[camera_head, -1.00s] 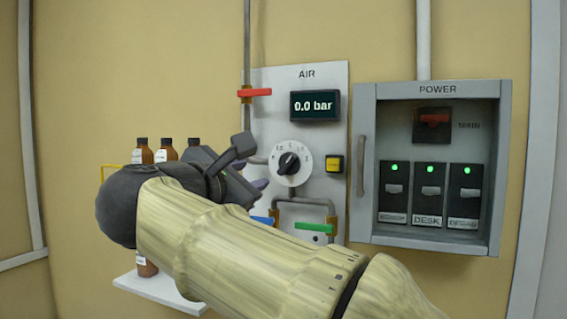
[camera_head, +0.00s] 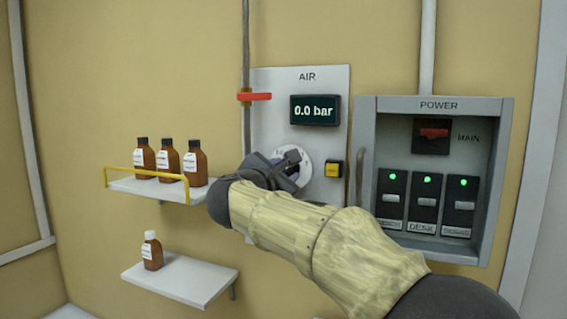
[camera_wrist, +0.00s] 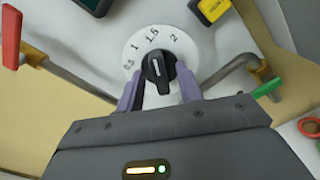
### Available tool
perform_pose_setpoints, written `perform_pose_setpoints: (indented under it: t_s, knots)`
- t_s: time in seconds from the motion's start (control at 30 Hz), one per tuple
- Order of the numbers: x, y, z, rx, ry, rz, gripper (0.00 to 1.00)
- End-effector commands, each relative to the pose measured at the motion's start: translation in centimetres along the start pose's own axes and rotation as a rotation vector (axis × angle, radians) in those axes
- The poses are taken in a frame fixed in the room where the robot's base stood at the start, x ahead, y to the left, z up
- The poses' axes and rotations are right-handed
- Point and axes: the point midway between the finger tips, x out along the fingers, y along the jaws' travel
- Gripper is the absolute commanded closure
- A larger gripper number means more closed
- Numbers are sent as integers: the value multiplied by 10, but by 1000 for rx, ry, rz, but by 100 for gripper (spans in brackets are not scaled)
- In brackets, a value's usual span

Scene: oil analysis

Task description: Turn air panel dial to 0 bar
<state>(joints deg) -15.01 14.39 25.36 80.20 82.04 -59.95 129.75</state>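The air panel (camera_head: 334,146) is grey, and its display (camera_head: 314,111) reads 0.0 bar. Its dial has a white round scale (camera_head: 303,169) with a black knob, mostly behind my gripper (camera_head: 281,170) in the head view. In the wrist view, the black knob (camera_wrist: 159,73) sits on the white scale (camera_wrist: 187,50) with marks 0.5, 1, 1.5 and 2. The knob's white line points roughly toward 1.5. My gripper (camera_wrist: 158,88) has its two purple-grey fingers apart, one on each side of the knob. Whether they touch it is unclear.
The power box (camera_head: 365,135) stands close on the right. Brown bottles (camera_head: 168,160) stand on a shelf at left. A green handle (camera_wrist: 268,87) lies near my gripper.

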Motion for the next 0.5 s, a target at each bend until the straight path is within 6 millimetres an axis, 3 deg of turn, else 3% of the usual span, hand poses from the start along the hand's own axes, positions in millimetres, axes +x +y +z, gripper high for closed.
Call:
perform_pose_setpoints:
  t_s: [0.27, 0.43, 0.5]
  knots:
    - [2, 0, 0, 0, -1, 1, 64]
    - [2, 0, 0, 0, -1, 1, 95]
    - [2, 0, 0, 0, -1, 0, 100]
